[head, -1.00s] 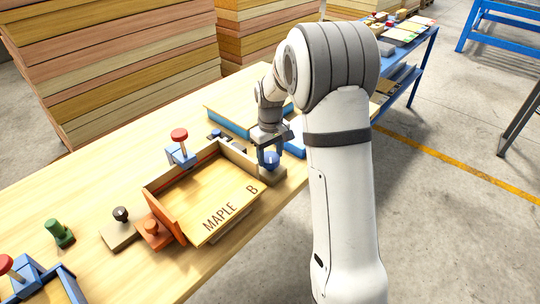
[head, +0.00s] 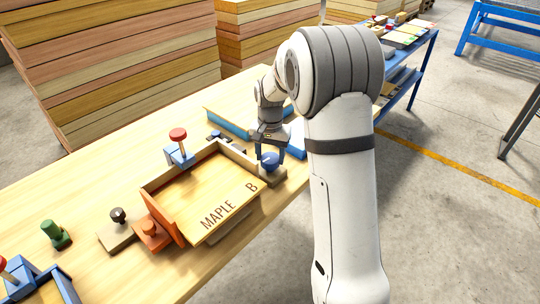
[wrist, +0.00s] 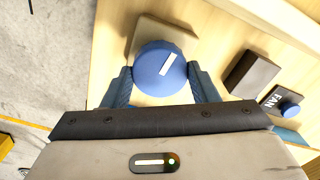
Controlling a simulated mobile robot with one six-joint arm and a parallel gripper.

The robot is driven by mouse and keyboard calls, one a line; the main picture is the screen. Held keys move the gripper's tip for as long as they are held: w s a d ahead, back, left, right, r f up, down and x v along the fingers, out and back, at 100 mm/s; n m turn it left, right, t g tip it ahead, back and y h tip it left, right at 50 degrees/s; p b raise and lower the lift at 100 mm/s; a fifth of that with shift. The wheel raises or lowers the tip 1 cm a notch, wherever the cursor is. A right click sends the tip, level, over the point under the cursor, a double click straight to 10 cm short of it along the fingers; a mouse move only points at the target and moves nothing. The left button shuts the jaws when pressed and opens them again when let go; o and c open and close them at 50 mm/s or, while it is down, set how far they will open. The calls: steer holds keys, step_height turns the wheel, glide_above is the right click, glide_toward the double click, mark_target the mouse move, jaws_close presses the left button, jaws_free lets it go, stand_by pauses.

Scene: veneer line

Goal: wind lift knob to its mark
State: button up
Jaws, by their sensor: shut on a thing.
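The lift knob is a round blue knob (wrist: 160,69) with a white pointer line on its top, on a grey-brown block (head: 274,177). It also shows in the head view (head: 269,160) beside the right corner of the MAPLE B tray. My gripper (wrist: 161,84) is shut on the knob, one blue finger on each side, with the pointer tilted toward the upper right in the wrist view. No mark for the knob can be made out in either view.
The tray marked MAPLE B (head: 208,242) stands left of the knob, with a red-topped blue clamp (head: 180,150) at its back. A smaller blue knob (wrist: 289,108) beside a FAN label is near the right edge of the wrist view. Stacked boards (head: 110,60) rise behind the bench.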

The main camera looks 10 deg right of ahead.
mark_target(270, 158)
steer(key=shift+m, duration=1.1)
steer(key=o, duration=1)
steer(key=shift+c, duration=0.2)
step_height(270, 158, up, 8)
steer(key=shift+f+b, duration=0.1)
steer(key=shift+b, duration=0.2)
